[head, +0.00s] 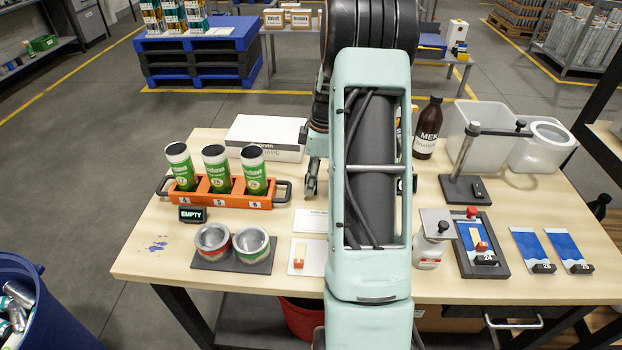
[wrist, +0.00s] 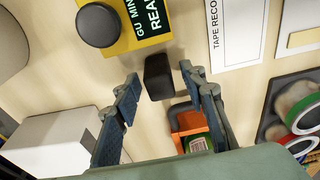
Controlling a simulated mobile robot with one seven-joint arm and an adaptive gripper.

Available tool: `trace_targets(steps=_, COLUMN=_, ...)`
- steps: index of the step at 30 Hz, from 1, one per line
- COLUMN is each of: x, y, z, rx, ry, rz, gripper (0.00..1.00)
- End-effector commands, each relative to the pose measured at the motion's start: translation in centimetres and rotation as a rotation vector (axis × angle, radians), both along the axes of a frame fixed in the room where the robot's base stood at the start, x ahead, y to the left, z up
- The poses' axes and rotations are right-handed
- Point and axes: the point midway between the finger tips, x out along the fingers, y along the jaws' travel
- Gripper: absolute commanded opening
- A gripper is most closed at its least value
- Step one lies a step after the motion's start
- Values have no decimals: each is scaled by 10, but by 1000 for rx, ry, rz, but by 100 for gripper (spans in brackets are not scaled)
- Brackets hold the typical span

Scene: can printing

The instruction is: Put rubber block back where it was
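The rubber block is likely the black block (wrist: 158,77) on the table in the wrist view; it carries no readable label. It lies between the two fingertips of my gripper (wrist: 160,74), with a visible gap on each side. My gripper is open and holds nothing. In the head view my arm hides this block and most of my gripper; a dark finger (head: 310,182) shows left of the arm.
A yellow device (wrist: 142,22) with a black knob stands just beyond the block. The orange rack (wrist: 187,122) with green cans is close to my right finger. A white box (wrist: 58,140) is at left. A tape record card (wrist: 237,30) lies at right.

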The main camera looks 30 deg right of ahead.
Motion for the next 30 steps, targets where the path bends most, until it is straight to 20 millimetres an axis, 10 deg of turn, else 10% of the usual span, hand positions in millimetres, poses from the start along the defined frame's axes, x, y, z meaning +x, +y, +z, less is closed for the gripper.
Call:
trace_targets(steps=21, x=-9, y=-14, z=109, rx=-2, ry=-3, rz=-1, gripper=39)
trace_targets(steps=30, x=-11, y=-14, z=122, rx=1, ry=1, rz=0, gripper=39)
